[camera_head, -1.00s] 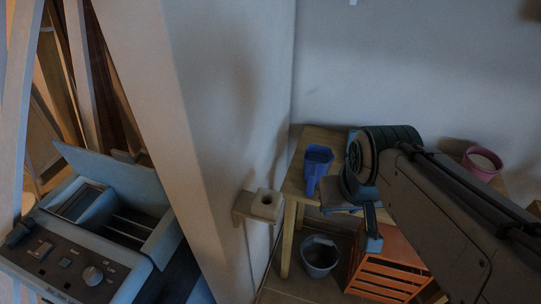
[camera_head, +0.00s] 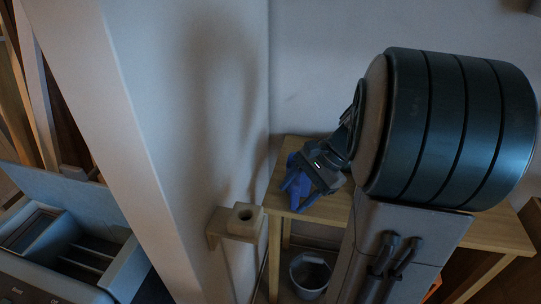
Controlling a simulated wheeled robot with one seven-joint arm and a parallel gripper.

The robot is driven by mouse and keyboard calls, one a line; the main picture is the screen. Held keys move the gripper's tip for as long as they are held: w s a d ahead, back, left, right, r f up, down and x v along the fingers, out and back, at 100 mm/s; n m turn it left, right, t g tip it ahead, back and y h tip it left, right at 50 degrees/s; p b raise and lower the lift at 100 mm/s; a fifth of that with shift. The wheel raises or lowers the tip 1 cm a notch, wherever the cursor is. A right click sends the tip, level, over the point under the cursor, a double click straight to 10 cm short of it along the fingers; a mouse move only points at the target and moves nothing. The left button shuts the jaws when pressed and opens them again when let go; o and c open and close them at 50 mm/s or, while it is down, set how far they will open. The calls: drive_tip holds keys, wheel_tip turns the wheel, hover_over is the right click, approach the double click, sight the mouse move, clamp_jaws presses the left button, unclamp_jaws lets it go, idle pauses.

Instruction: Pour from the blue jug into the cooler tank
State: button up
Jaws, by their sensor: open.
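The blue jug (camera_head: 291,162) stands on the left end of the wooden table, partly hidden by my gripper. My gripper (camera_head: 298,187) is open, with its fingers at the jug; I cannot tell whether they touch it. A blue-grey machine (camera_head: 75,215) with a raised lid and an open slotted bay is at the lower left, cut off by the picture edge. A beige block with a round hole (camera_head: 241,220) juts from the wall left of the table. Nothing is labelled as the cooler tank, so I cannot tell which of these it is.
The wooden table (camera_head: 490,236) stands against the wall, and my arm covers much of it. A grey bucket (camera_head: 310,274) is on the floor beneath it. A pale slanted post (camera_head: 135,160) stands between the machine and the beige block.

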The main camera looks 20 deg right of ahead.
drive_tip(key=w+d+f+m+t+y+b, duration=0.2)
drive_tip(key=d+f+m+b, duration=0.1)
drive_tip(key=d+f+m, duration=0.25)
drive_tip(key=m+t+y+b, duration=0.2)
drive_tip(key=m+t, duration=0.2)
drive_tip(key=m, duration=0.1)
approach(295, 195)
drive_tip(key=shift+t, duration=0.3)
drive_tip(key=w+a+f, duration=0.3)
drive_tip(key=shift+a+f, duration=0.25)
drive_tip(key=shift+f, duration=0.1)
drive_tip(key=x, duration=0.5)
drive_tip(key=shift+w+d, duration=0.1)
drive_tip(key=shift+w, duration=0.15)
clamp_jaws()
